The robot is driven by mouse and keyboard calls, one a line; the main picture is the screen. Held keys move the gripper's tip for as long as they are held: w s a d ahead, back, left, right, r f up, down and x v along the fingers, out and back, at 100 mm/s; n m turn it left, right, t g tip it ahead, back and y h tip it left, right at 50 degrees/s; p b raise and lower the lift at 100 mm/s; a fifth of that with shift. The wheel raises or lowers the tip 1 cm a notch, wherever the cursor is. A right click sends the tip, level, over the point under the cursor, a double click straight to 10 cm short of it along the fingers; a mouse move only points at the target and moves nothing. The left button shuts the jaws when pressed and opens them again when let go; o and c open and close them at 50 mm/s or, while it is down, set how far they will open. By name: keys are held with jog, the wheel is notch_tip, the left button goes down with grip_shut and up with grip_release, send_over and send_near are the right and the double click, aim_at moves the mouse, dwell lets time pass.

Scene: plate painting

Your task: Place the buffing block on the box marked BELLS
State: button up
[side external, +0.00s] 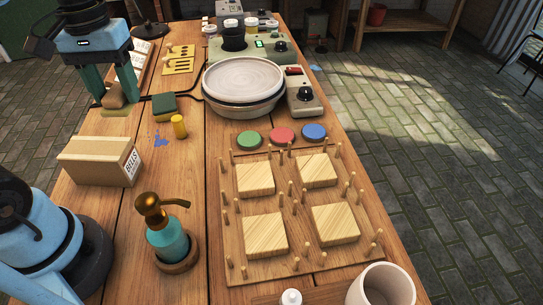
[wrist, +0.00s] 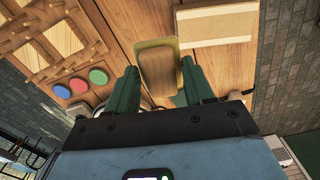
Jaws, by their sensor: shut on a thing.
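The buffing block (side external: 113,97) has a brown wooden body and an olive-yellow pad underneath. My gripper (side external: 116,92) is shut on its wooden body, with one green finger on each side. In the wrist view the block (wrist: 158,75) shows between both fingers of my gripper (wrist: 158,68). The block is upright at the far left of the table; I cannot tell whether its pad touches the tabletop. The cardboard box marked BELLS (side external: 90,160) stands at the left edge, nearer the camera than the block, with a bare closed top. It also shows in the wrist view (wrist: 217,22).
A yellow cylinder (side external: 179,126) and a dark green block (side external: 164,106) stand right of my gripper. A soap dispenser (side external: 166,240) is nearer the camera. A pegged board with wooden squares (side external: 290,205), three coloured discs (side external: 282,135) and a pottery wheel (side external: 244,80) fill the right side.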

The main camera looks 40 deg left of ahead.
jog(key=s+d+r+n, duration=0.1)
jog(key=s+d+n, duration=0.1)
jog(key=s+d, duration=0.15)
send_over(94, 148)
notch_tip(94, 148, down, 7)
jog(key=shift+r, duration=0.1)
jog(key=shift+f, duration=2.05)
jog(key=shift+f, duration=0.1)
jog(key=o, duration=1)
jog(key=shift+o, duration=0.2)
